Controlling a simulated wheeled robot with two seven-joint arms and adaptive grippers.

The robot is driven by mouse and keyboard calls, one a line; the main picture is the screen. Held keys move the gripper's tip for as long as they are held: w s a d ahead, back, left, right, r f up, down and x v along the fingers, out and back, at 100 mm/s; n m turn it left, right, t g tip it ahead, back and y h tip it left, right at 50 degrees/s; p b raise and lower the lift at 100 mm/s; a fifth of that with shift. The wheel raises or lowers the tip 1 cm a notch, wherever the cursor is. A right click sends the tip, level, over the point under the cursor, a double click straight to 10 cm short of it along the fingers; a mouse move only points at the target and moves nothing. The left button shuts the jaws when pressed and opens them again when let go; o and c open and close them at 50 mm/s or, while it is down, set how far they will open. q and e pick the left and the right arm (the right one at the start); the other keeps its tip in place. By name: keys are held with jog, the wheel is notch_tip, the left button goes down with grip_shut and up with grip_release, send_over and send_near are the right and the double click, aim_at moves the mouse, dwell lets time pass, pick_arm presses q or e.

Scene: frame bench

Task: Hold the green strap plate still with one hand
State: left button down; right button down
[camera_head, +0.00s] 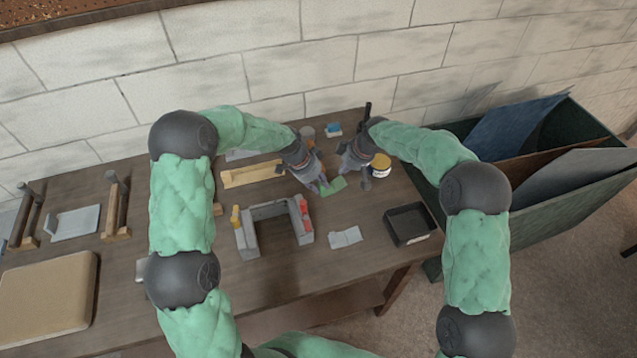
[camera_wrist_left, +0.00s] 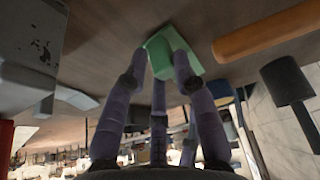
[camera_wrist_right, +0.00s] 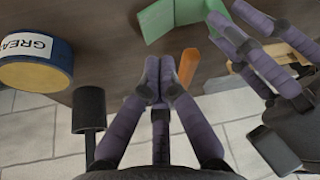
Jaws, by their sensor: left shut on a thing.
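The green strap plate (camera_head: 335,186) lies at the middle of the bench, with a bent shape. My left gripper (camera_head: 321,186) is shut on it; in the left wrist view the plate (camera_wrist_left: 172,52) shows between and beyond the fingertips (camera_wrist_left: 162,68). The right wrist view also shows the plate (camera_wrist_right: 176,18) with the left fingers at its right end. My right gripper (camera_head: 352,172) is just right of the plate and apart from it. Its fingertips (camera_wrist_right: 159,80) are together with nothing seen between them.
A grease can (camera_head: 381,166) stands close right of my right gripper. An orange bar (camera_wrist_right: 189,66) lies near. A grey U-shaped frame (camera_head: 270,212), a pale card (camera_head: 345,237) and a black tray (camera_head: 408,224) are in front. Green bin (camera_head: 560,196) at right.

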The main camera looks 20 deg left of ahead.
aim_at(342, 183)
pick_arm(q)
jog(key=shift+s+f, duration=0.15)
jog(key=shift+f, duration=0.05)
pick_arm(e)
jog(key=shift+f, duration=1.25)
jog(key=shift+f, duration=0.65)
dwell(0.4)
pick_arm(q)
jog(key=shift+r, duration=0.1)
pick_arm(e)
jog(key=shift+s+f, duration=0.15)
jog(key=shift+f, duration=0.55)
jog(key=shift+s+f, duration=0.15)
jog(key=shift+f, duration=0.5)
jog(key=shift+r, duration=0.1)
jog(key=shift+w+r, duration=0.15)
jog(key=shift+r, duration=1)
jog(key=shift+w+r, duration=0.1)
jog(key=shift+r, duration=3.05)
pick_arm(q)
jog(key=c, duration=0.9)
grip_release()
pick_arm(e)
jog(key=shift+w, duration=0.1)
